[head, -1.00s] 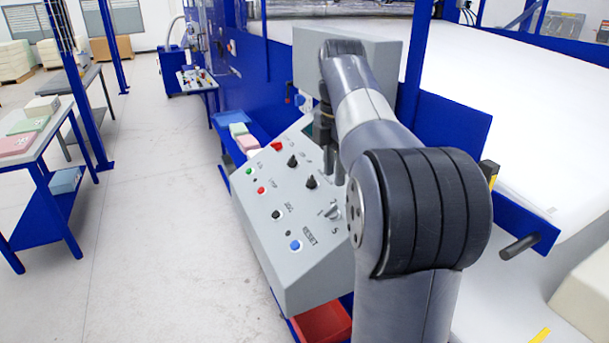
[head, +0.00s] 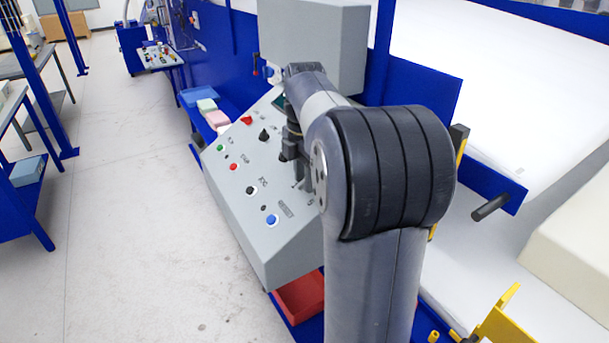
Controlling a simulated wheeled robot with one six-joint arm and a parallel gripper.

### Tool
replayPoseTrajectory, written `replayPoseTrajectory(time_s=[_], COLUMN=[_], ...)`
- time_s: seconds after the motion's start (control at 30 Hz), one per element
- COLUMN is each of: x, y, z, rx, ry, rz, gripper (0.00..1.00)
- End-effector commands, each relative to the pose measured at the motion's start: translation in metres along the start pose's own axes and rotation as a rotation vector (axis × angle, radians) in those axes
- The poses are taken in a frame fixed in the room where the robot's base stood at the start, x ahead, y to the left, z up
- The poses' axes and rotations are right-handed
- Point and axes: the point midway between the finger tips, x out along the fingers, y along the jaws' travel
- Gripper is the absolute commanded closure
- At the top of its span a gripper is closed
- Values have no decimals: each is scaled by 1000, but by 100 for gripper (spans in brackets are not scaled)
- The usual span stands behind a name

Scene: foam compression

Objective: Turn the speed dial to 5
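The grey control panel (head: 237,206) slopes in front of me in the head view. My gripper (head: 302,184) points down at the panel's right part, low over its face. The forearm and wrist partly hide it. I cannot tell whether its fingers are open or shut, or whether they touch anything. The light-coloured dial seen earlier beside a 5 mark is now almost wholly hidden behind my gripper and arm, so its setting cannot be read.
The panel also bears a blue RESET button (head: 271,219), a green button (head: 220,147), a red button (head: 233,167) and black knobs, one at the upper middle (head: 264,134). A red bin (head: 301,298) sits below. Open floor (head: 130,220) lies to the left.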

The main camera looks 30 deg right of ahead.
Motion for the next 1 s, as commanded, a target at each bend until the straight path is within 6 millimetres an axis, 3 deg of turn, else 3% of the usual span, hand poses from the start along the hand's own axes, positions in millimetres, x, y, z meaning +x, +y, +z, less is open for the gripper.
replayPoseTrajectory(time_s=[0.23,0.6,1.0], x=[1,1,2], y=[0,0,-1], z=[0,0,0], rx=[0,0,77], ry=[0,0,1], rz=[0,-1,48], gripper=[69,98,98])
